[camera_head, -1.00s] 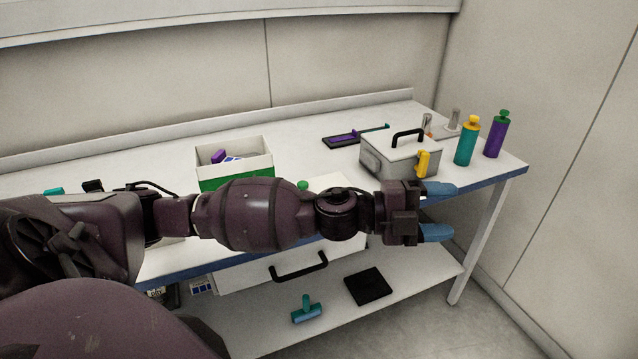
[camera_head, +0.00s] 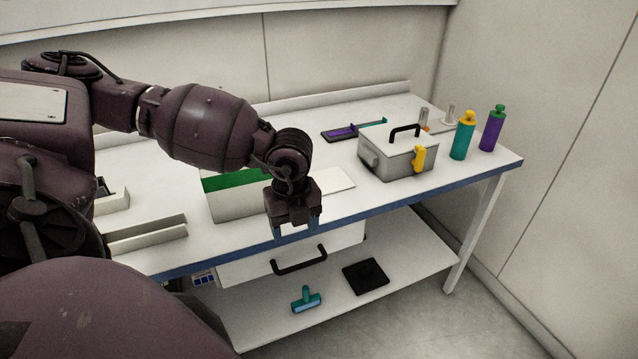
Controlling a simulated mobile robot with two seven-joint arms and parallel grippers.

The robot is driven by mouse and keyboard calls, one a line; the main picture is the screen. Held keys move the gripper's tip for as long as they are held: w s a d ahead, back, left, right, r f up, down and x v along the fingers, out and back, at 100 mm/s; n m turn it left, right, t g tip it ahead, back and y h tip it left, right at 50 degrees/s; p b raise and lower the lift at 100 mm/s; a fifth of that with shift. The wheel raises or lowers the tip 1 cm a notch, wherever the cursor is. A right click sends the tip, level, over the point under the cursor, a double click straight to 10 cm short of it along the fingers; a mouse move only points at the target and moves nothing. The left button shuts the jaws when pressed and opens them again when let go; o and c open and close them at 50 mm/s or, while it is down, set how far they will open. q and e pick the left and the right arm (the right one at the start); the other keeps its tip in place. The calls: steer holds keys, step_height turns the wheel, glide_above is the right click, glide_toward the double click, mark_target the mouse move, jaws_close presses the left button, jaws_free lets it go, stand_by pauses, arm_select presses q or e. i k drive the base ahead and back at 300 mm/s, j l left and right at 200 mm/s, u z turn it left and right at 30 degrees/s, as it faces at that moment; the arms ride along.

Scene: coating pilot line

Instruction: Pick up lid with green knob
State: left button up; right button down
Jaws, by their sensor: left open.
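My left gripper (camera_head: 296,228) points down over the front edge of the bench, with its two blue fingertips apart and nothing seen between them. No green knob shows now; my left wrist and gripper cover the spot where a green knob showed earlier. A flat white piece (camera_head: 338,180) shows just right of my wrist on the bench; I cannot tell whether it is part of the lid. My right gripper is not in view.
A grey metal box (camera_head: 392,163) with a black handle stands right of my gripper. Teal (camera_head: 461,140) and purple (camera_head: 490,132) bottles stand at the right end. A white box with a green band (camera_head: 228,205) is left of my wrist. A black drawer handle (camera_head: 300,262) is below.

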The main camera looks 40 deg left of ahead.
mark_target(333, 179)
steer(key=i+j, duration=0.75)
steer(key=j, duration=0.2)
